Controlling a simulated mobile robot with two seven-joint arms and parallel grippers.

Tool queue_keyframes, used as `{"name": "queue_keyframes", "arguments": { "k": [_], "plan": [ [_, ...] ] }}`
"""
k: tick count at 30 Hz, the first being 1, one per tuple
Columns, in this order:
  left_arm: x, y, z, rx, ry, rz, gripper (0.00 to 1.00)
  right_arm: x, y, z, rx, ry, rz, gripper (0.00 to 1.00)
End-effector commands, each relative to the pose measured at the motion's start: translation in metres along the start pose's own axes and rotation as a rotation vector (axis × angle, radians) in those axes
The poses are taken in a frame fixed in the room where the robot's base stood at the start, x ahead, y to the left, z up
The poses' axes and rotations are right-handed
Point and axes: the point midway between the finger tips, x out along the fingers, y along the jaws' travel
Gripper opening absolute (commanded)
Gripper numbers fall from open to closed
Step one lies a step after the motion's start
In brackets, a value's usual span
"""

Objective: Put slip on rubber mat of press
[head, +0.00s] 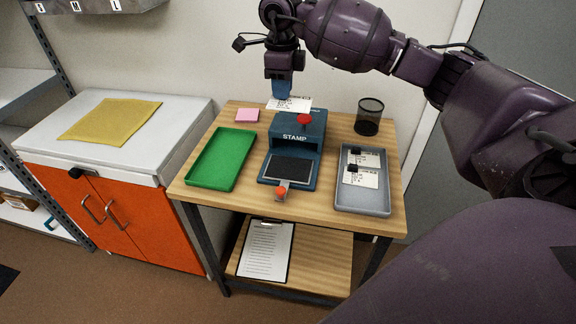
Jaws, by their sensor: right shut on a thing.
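My right gripper (281,91) is shut on a white paper slip (289,105) with black print. It holds the slip above the back of the table, behind the top of the press in the picture. The blue press (298,127), marked STAMP, stands mid-table with a red knob on top. Its dark rubber mat (290,170) lies bare at the front of the press, with a small red-tipped lever (282,191) before it. More printed slips (362,169) with dark blocks on them lie in the grey tray (362,205). My left gripper is not in view.
A green tray (222,159) lies left of the press and looks empty. A pink note pad (247,115) and a black mesh cup (369,117) stand toward the back. A clipboard (266,250) lies on the lower shelf. An orange cabinet with a yellow cloth (110,119) stands left.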

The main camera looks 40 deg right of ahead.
Motion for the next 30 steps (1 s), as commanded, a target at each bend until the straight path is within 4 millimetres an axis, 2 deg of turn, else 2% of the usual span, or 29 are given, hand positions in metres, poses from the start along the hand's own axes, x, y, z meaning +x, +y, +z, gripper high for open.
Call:
{"name": "queue_keyframes", "arguments": {
  "k": [5, 18, 21, 30],
  "plan": [
    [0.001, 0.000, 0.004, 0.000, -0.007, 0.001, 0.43, 0.028, -0.001, -0.001, 0.015, 0.006, 0.005, 0.00],
    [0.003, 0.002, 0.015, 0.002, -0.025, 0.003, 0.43, 0.121, 0.000, -0.001, 0.011, 0.005, 0.005, 0.00],
    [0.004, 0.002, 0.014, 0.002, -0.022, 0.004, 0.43, 0.134, -0.001, -0.001, 0.012, 0.003, 0.003, 0.00],
    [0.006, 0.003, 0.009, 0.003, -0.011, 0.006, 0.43, 0.152, 0.000, -0.001, 0.011, 0.003, 0.002, 0.00]
  ]
}}
